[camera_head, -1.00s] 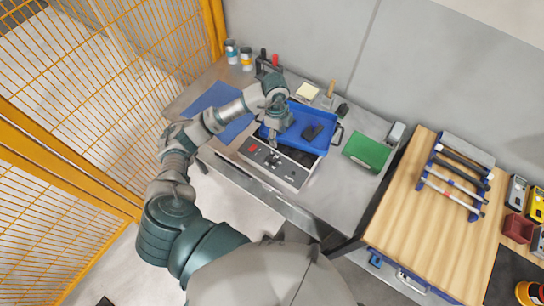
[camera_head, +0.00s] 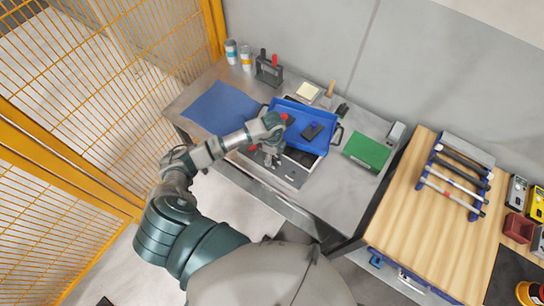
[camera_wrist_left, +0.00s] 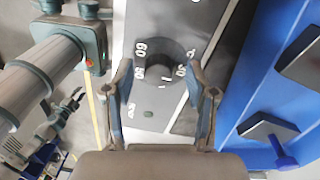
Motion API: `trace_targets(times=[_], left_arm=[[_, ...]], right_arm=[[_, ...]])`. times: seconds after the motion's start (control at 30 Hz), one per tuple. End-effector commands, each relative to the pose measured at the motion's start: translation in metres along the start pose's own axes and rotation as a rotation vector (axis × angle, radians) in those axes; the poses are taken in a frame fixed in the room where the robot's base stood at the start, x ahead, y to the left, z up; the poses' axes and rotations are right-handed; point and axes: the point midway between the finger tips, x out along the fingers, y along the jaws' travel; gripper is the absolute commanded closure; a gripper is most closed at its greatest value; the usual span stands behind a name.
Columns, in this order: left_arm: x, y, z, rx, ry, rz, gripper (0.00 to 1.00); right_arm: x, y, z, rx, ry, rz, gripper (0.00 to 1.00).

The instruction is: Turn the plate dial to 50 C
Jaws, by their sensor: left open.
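The plate's dark grey control panel (camera_head: 292,174) is on the front of the unit at the table's front edge. In the left wrist view the dial (camera_wrist_left: 158,76) is a dark round knob with white numbers around it and a short white mark. Contact cannot be told. In the head view my left gripper (camera_head: 269,157) is over the panel and hides part of it. My right gripper is not in view.
Behind the panel lies a blue tray (camera_head: 322,143) with a dark block (camera_head: 312,131). A blue mat (camera_head: 220,108) lies to the left, a green box (camera_head: 367,151) to the right. A black holder with a red-handled tool (camera_head: 269,70) stands at the back.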

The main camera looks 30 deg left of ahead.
Motion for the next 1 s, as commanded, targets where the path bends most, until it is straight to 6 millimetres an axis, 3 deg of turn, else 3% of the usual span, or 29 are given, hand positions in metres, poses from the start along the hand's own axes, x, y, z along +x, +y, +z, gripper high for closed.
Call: trace_targets(times=[0.37, 0.47, 0.6, 0.63, 1.0], left_arm=[[0.0079, 0.0, 0.0, 0.0, 0.0, 0.0, 0.43], [0.0078, -0.0001, 0.0, 0.0, 0.001, 0.0, 0.63], [0.0077, -0.0002, 0.0001, 0.0, 0.0, -0.001, 0.98], [0.0077, -0.0002, 0.0001, 0.0, 0.0, -0.001, 1.0], [0.0073, -0.0012, 0.0001, 0.052, -0.002, -0.003, 1.0]], right_arm=[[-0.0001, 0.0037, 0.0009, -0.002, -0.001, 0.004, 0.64], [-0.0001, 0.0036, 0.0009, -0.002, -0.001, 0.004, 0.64], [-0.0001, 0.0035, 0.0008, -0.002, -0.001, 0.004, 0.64], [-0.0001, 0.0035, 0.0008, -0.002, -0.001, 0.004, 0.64], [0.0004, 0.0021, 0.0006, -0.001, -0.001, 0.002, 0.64]])
